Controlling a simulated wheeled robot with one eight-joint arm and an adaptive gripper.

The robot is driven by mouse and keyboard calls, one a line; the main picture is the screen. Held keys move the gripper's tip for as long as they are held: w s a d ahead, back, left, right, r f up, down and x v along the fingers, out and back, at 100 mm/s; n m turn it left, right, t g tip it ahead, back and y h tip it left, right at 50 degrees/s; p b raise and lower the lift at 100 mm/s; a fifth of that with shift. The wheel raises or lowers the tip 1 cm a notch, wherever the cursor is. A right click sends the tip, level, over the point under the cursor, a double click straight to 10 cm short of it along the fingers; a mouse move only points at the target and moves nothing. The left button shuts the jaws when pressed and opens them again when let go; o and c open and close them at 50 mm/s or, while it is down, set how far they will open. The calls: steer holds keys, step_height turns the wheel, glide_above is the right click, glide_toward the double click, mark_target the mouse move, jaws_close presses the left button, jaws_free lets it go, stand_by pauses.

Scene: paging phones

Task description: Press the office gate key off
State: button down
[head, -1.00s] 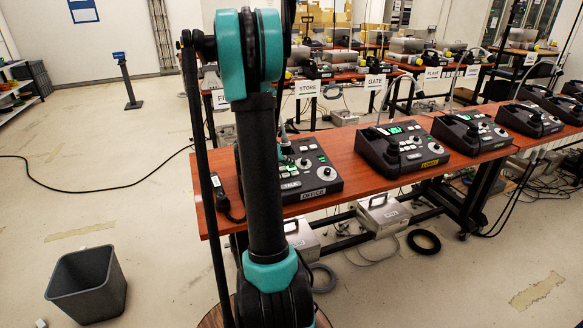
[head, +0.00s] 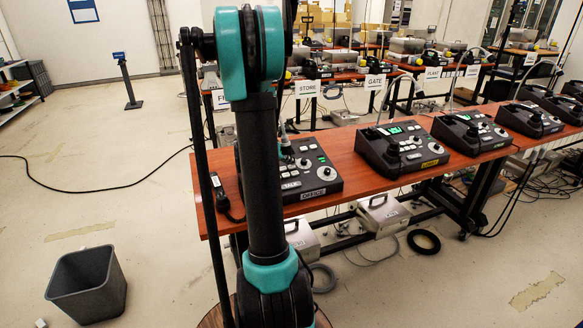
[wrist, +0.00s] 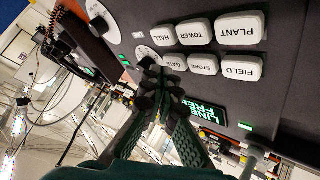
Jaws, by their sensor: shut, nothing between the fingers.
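The office console (head: 325,182) is a dark box at the left end of the red-brown table, with an OFFICE label on its front. In the wrist view its keys appear upside down in two rows. The white gate key (wrist: 174,61) is beside the hall key (wrist: 162,36) and store key (wrist: 203,65). My gripper (wrist: 152,72) is shut and empty, its tips at the gate key and hiding part of it. I cannot tell whether they touch. A green display (wrist: 205,117) on the console reads LINE FREE. My arm hides the console's left part in the head view.
Signs on stands, including GATE (head: 375,82), rise behind. A grey bin (head: 87,285) stands on the open floor at left.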

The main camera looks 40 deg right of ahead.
mark_target(292, 171)
steer(key=shift+s+a+r, duration=0.1)
steer(key=shift+s+r, duration=0.15)
steer(key=shift+r, duration=0.7)
steer(key=shift+s+a+r, duration=0.1)
steer(key=shift+s+r, duration=0.15)
steer(key=shift+r, duration=0.75)
steer(key=shift+s+r, duration=0.25)
steer(key=shift+r, duration=0.7)
